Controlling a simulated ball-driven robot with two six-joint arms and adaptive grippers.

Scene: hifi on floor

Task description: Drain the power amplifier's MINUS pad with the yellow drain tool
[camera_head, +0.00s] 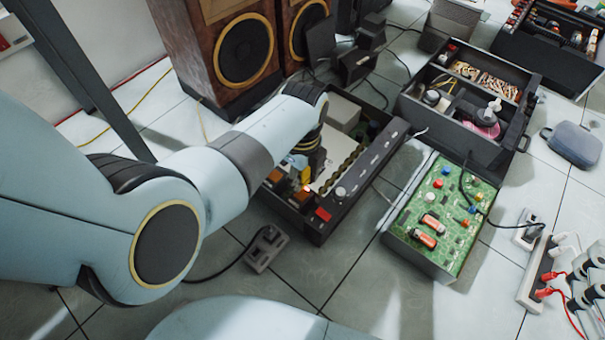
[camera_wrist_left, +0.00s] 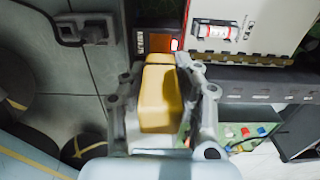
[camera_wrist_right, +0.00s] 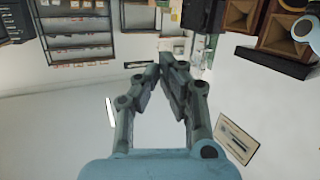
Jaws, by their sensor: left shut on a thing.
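The yellow drain tool (camera_wrist_left: 158,100) is between the fingers of my left gripper (camera_wrist_left: 160,72), which is shut on it in the left wrist view. The power amplifier is the open black chassis (camera_head: 352,190) on the floor in the head view; my left arm reaches over it and hides part of its inside. Part of the amplifier's inside (camera_wrist_left: 247,20) shows beyond the tool in the left wrist view. The tool's tip is hidden, so contact cannot be told. I cannot make out the MINUS pad. My right gripper (camera_wrist_right: 160,70) is empty, its fingertips together.
A green circuit board (camera_head: 445,210) lies in a black case right of the amplifier. A compartmented black box (camera_head: 470,100) stands behind it. Wooden speakers (camera_head: 222,52) stand behind the amplifier. A power strip (camera_head: 533,275) and cables lie at right. Bare tile shows in front.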

